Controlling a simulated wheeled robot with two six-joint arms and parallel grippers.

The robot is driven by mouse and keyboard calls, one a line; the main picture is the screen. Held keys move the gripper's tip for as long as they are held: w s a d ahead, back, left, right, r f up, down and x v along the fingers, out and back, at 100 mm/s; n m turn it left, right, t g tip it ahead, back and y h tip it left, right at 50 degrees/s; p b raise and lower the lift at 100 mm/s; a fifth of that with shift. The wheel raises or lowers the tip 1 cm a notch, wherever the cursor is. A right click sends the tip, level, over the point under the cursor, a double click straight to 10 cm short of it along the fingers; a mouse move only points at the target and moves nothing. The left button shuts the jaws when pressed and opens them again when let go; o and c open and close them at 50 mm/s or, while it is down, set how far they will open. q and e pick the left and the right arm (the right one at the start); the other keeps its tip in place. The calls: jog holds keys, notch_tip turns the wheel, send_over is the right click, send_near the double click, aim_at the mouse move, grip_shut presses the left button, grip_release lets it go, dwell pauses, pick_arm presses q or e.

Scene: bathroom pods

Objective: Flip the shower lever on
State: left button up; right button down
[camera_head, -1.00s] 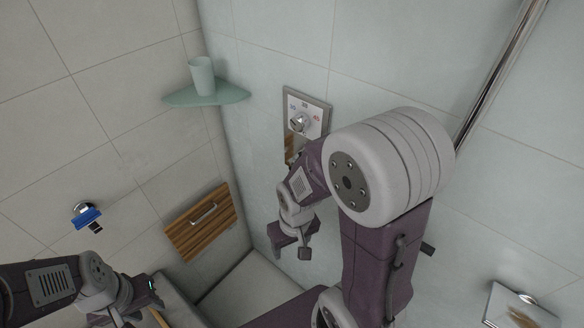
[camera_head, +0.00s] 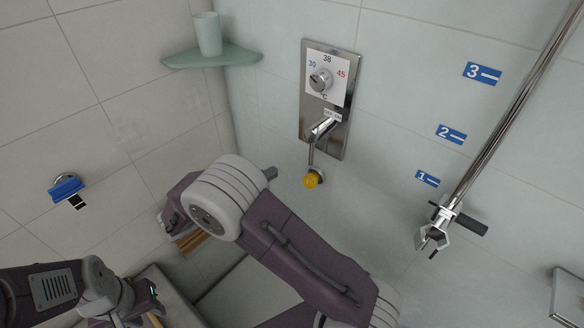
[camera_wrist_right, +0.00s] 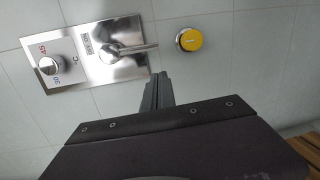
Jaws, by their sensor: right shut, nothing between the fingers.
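The shower panel (camera_head: 345,62) is a shiny metal plate on the tiled wall, with a temperature knob (camera_head: 321,80). Below the knob is the chrome lever (camera_head: 322,128), its handle pointing down toward a round yellow button (camera_head: 311,180). In the right wrist view the lever (camera_wrist_right: 122,50) points right toward the yellow button (camera_wrist_right: 189,40). My right gripper (camera_wrist_right: 158,80) is shut and empty; its fingertips appear just below the lever's end, and contact cannot be told. In the head view my arm hides most of it. My left gripper (camera_head: 150,298) is at the lower left, its fingers unclear.
A green corner shelf (camera_head: 225,56) holds a cup (camera_head: 207,33). A chrome rail (camera_head: 500,105) with a bracket (camera_head: 440,228) runs up the right wall, beside blue number labels. A blue-tagged hook (camera_head: 66,187) is on the left wall.

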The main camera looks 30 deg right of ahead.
aim_at(314, 146)
jog(key=shift+w+a+r+t+h, duration=0.3)
jog(key=shift+a+r+t, duration=0.1)
jog(key=shift+a, duration=0.15)
jog(key=shift+w+a+r+t+h, duration=0.2)
jog(key=shift+w+a+r+t, duration=0.15)
jog(key=shift+a, duration=0.2)
jog(key=d+p, duration=0.2)
jog(key=d, duration=0.9)
jog(key=shift+d, duration=0.35)
jog(key=shift+s+a, duration=0.1)
